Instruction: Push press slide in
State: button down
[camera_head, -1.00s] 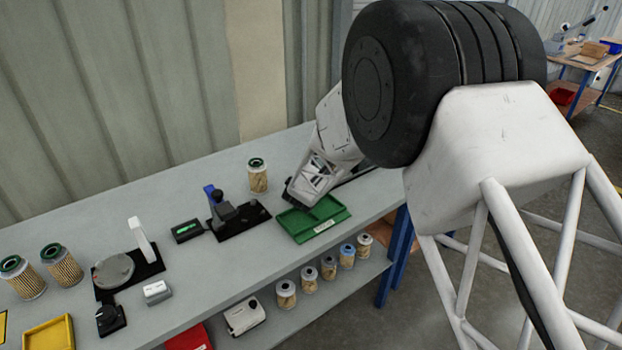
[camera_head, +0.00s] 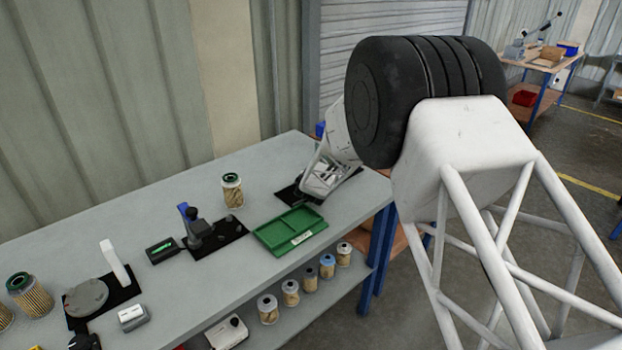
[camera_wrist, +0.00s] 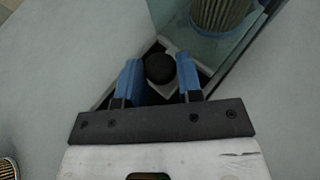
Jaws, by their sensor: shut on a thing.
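In the wrist view my gripper (camera_wrist: 158,82) has its two blue fingers on either side of a round black knob (camera_wrist: 159,68), which I take to be the press slide's handle. The jaws are shut on it. Just beyond the knob is a pale block on a dark base (camera_wrist: 205,76). A pleated filter cartridge (camera_wrist: 220,14) stands past it, behind a clear panel. In the head view my wrist (camera_head: 325,176) is over a black base plate (camera_head: 290,194) at the bench's right end; the fingers and knob are hidden there.
A green tray (camera_head: 262,237) lies just in front of the base plate. A filter cartridge (camera_head: 232,191) stands to the left, near a black fixture with a blue lever (camera_head: 184,213). Several cartridges stand on the lower shelf (camera_head: 345,285). The bench between these is clear.

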jog(key=shift+w+d, duration=0.1)
jog(key=shift+d, duration=0.05)
jog(key=c, duration=0.8)
grip_release()
jog(key=shift+v, duration=3.9)
